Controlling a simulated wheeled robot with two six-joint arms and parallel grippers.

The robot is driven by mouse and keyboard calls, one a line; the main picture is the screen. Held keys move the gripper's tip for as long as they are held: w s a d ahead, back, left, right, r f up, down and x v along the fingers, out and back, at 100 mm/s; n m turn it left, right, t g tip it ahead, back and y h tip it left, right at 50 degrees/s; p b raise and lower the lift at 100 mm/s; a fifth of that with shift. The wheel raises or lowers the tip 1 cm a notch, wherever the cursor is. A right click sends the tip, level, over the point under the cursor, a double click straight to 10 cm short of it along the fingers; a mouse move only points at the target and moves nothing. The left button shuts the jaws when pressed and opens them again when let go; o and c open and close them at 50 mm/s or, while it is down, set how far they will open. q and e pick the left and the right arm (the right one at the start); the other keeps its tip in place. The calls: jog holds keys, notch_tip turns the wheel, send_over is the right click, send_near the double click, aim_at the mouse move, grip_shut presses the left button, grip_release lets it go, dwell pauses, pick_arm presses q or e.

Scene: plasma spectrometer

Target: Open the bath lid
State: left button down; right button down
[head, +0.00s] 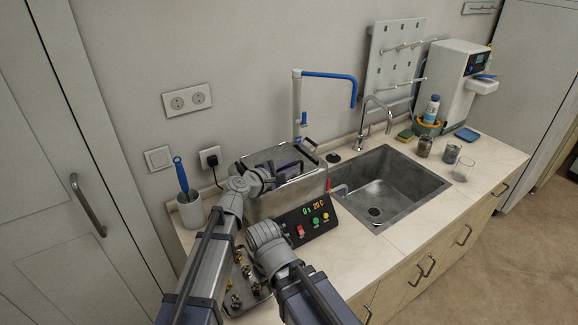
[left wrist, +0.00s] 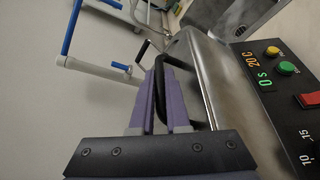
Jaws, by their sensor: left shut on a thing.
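The bath (head: 318,185) is a steel box with a dark front panel, and it stands on the counter left of the sink. Its steel lid (head: 262,157) is on top, partly hidden by my left gripper (head: 288,165). In the left wrist view, my left gripper (left wrist: 160,120) has its purple fingers shut on a black bar handle (left wrist: 158,75) beside the steel top (left wrist: 196,75). I cannot tell whether the lid is raised at all. My right gripper is not in view.
A blue-topped pipe (head: 325,75) rises behind the bath. The sink (head: 385,185) lies to the right. A cup with a blue brush (head: 190,207) stands at left. A tray of small metal parts (head: 240,290) lies in front of the bath.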

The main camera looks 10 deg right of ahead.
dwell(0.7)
pick_arm(q)
jog(key=r+n+p, duration=0.1)
jog(key=r+p, duration=0.1)
jog(key=w+r+g+p, duration=0.1)
jog(key=r+p, duration=0.1)
jog(key=p, duration=0.1)
jog(key=w+r+n+p, duration=0.1)
jog(key=r+p, duration=0.1)
jog(key=shift+w+a+n+p, duration=0.1)
jog(key=shift+a+n+p, duration=0.2)
jog(key=shift+a+p, duration=0.1)
jog(key=w+a+r+n+g+p, duration=0.2)
jog(key=w+a+r+n+p, duration=0.1)
jog(key=w, duration=0.4)
jog(key=w+a+r+n+g+h+p, duration=0.1)
jog(key=w+a+r+n+g+p, duration=0.2)
jog(key=w+p, duration=0.3)
jog(key=shift+w+r+n+g+h, duration=0.3)
jog(key=shift+w+r+n, duration=0.4)
jog(key=shift+w+n, duration=0.25)
jog(key=shift+a, duration=0.1)
